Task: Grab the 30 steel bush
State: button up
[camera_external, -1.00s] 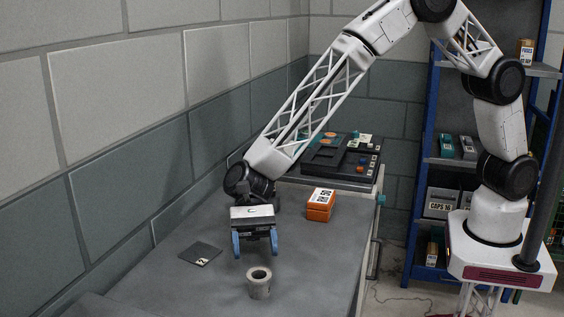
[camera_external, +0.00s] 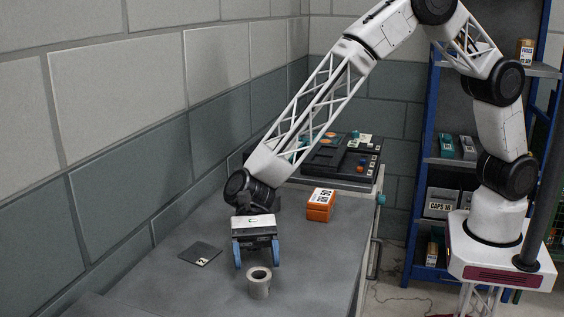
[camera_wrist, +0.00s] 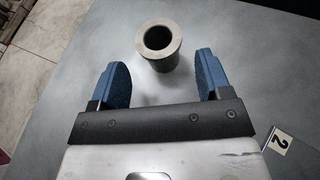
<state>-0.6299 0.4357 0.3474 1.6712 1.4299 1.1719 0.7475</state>
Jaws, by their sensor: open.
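The steel bush (camera_external: 259,287) is a short grey hollow cylinder standing upright on the grey bench top. No number on it can be read. My gripper (camera_external: 257,265) has two blue fingers and is low over the bench, behind the bush in the external view. In the wrist view my gripper (camera_wrist: 160,75) is open and empty, and neither finger appears to touch the bush.
A dark flat plate (camera_external: 200,254) with a "2" label lies left of my gripper. An orange box (camera_external: 320,205) stands on the bench behind to the right. A dark tray (camera_external: 341,155) with small parts is at the back. The bench around the bush is clear.

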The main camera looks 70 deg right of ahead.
aim_at(258, 269)
jog(key=shift+x, duration=2.6)
jog(key=shift+r, duration=0.1)
jog(key=c, duration=1)
jog(key=shift+c, duration=0.2)
jog(key=shift+r, duration=0.15)
